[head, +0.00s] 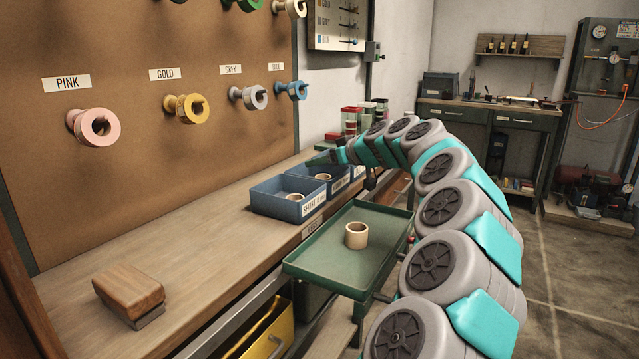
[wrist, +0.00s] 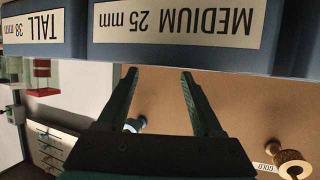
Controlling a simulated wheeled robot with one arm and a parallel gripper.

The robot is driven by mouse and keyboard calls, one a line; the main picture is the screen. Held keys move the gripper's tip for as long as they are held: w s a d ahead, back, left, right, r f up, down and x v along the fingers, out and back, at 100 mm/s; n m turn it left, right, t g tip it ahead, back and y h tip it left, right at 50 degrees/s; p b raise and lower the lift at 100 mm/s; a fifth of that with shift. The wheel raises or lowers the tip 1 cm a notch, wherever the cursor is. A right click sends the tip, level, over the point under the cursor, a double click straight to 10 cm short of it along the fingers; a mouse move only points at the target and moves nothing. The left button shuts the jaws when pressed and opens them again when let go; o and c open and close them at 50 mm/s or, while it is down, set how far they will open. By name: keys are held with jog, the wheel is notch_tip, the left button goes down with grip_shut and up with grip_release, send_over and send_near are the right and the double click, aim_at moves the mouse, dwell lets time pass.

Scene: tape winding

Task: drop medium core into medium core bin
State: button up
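The medium core bin (wrist: 190,20) is blue with a "MEDIUM 25 mm" label and fills the top middle of the upside-down wrist view. In the head view it is the middle blue bin (head: 338,186), with a tan core (head: 323,177) lying inside. My gripper (wrist: 159,74) is open, its two green fingers apart with nothing between them. In the head view, my gripper (head: 322,158) is just above and behind the middle bin's far side. Another tan core (head: 356,235) stands upright in the green tray (head: 310,262).
A blue short core bin (head: 270,205) with a core sits nearest; the tall bin (wrist: 35,27) is beyond the medium one. Pegboard spools, including a gold spool (head: 187,108), line the left wall. A wooden block (head: 128,291) lies on the bench, whose near part is mostly clear.

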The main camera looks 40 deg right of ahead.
jog(key=shift+o, duration=1.3)
jog(key=b+v, duration=0.1)
jog(key=v, duration=0.6)
jog(key=shift+s, duration=0.4)
jog(key=shift+r, duration=0.15)
